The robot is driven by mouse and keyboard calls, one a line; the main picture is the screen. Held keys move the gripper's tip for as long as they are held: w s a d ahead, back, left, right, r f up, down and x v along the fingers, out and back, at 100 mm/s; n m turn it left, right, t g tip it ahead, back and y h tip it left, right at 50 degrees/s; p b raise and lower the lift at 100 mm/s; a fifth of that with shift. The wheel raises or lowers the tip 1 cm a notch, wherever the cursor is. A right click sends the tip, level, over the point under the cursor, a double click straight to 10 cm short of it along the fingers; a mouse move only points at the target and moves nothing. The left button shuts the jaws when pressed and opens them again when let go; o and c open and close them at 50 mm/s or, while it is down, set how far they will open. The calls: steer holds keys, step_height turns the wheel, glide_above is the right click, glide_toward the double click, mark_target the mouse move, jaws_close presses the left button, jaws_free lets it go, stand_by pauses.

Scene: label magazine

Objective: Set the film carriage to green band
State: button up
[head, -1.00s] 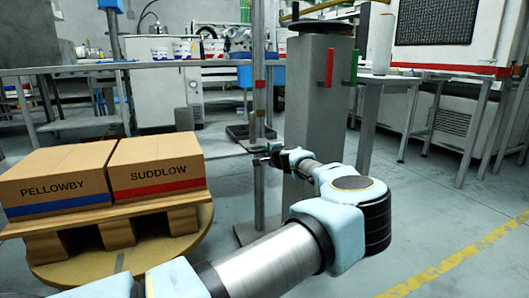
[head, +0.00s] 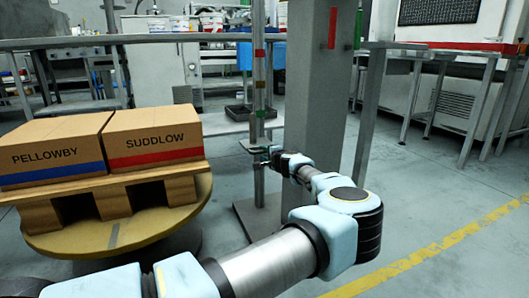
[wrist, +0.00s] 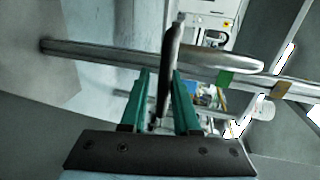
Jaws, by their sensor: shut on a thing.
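The film carriage (head: 254,146) is a dark plate on an upright metal post (head: 259,180). The post carries a red band (head: 260,53), a yellow-orange band (head: 260,84) and the green band (head: 260,113). The carriage sits below the green band, with bare post between them. My gripper (head: 268,154) is at the carriage's right side. In the wrist view the post lies sideways. The teal fingers of my gripper (wrist: 160,90) are shut on the dark carriage part (wrist: 169,70). The green band (wrist: 225,78) shows to the right of it, apart from it.
A grey pillar (head: 311,120) stands just right of the post, with a red bar (head: 332,28) and a green bar (head: 358,28). At left, boxes marked PELLOWBY (head: 45,158) and SUDDLOW (head: 155,143) sit on a wooden pallet (head: 120,203). Floor at right is clear.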

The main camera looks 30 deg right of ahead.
steer(key=o, duration=0.4)
steer(key=shift+f, duration=0.1)
steer(key=shift+s, duration=0.1)
steer(key=p+v, duration=0.3)
steer(key=v, duration=0.7)
steer(key=shift+s+p, duration=0.3)
steer(key=shift+p, duration=0.1)
